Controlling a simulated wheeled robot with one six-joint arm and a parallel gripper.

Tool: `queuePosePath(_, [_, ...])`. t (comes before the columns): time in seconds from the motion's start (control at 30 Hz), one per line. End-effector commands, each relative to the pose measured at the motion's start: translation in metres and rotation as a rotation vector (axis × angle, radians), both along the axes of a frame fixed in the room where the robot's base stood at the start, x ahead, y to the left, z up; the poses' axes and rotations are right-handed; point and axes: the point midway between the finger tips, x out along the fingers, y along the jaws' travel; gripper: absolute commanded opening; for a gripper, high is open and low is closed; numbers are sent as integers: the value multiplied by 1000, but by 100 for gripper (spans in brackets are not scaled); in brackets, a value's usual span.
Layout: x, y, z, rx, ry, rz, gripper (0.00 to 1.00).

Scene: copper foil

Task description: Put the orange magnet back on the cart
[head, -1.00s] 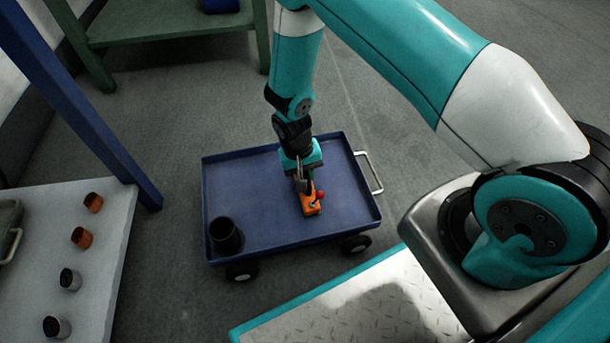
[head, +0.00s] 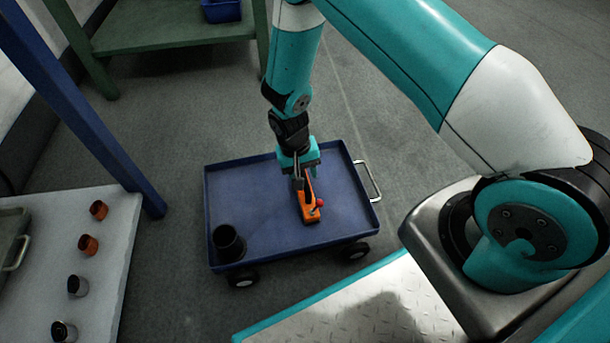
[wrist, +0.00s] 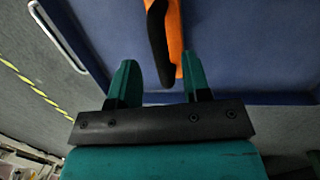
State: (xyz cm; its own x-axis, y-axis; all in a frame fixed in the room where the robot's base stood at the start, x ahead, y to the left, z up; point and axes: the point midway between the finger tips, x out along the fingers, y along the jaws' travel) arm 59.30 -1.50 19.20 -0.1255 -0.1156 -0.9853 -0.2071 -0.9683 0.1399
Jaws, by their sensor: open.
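The orange magnet (head: 309,204), with a black part and a red knob, rests on the blue tray of the cart (head: 252,185), right of its middle. My gripper (head: 305,172) is over the far part of the tray, just behind the magnet. In the wrist view the two teal fingers (wrist: 158,80) are spread apart and empty, with the magnet (wrist: 175,35) ahead of them and its near end close to the space between the fingertips. The gripper hides part of the magnet's far end in the head view.
A black cup (head: 228,242) stands in the cart's near left corner. The cart's handle (head: 368,181) is on the right. A pale table (head: 130,225) at left holds several small cylinders. A green bench (head: 165,30) with a blue bin (head: 221,10) stands behind.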

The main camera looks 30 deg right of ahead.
Motion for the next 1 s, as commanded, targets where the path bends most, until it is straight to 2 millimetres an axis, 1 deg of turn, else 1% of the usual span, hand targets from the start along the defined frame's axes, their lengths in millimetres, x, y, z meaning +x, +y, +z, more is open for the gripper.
queuePosePath(0.03, [2, 2, 21, 1, -2, 1, 44])
queuePosePath(0.2, [7, 6, 55, 1, -2, 1, 44])
queuePosePath(0.3, [8, 8, 68, 1, -1, 1, 44])
queuePosePath(0.47, [10, 10, 82, 4, -1, 4, 44])
queuePosePath(0.57, [12, 16, 105, 34, -10, 24, 44])
queuePosePath(0.67, [10, 27, 151, 96, -25, 79, 44])
queuePosePath(0.7, [7, 33, 174, 128, -33, 109, 44])
queuePosePath(0.77, [-2, 40, 211, 181, -48, 165, 44])
queuePosePath(0.8, [-10, 44, 235, 215, -56, 205, 44])
queuePosePath(0.87, [-25, 50, 269, 263, -72, 270, 44])
queuePosePath(0.9, [-37, 53, 290, 293, -82, 314, 44])
queuePosePath(0.97, [-57, 56, 320, 338, -102, 385, 44])
queuePosePath(1.0, [-72, 58, 338, 365, -115, 434, 44])
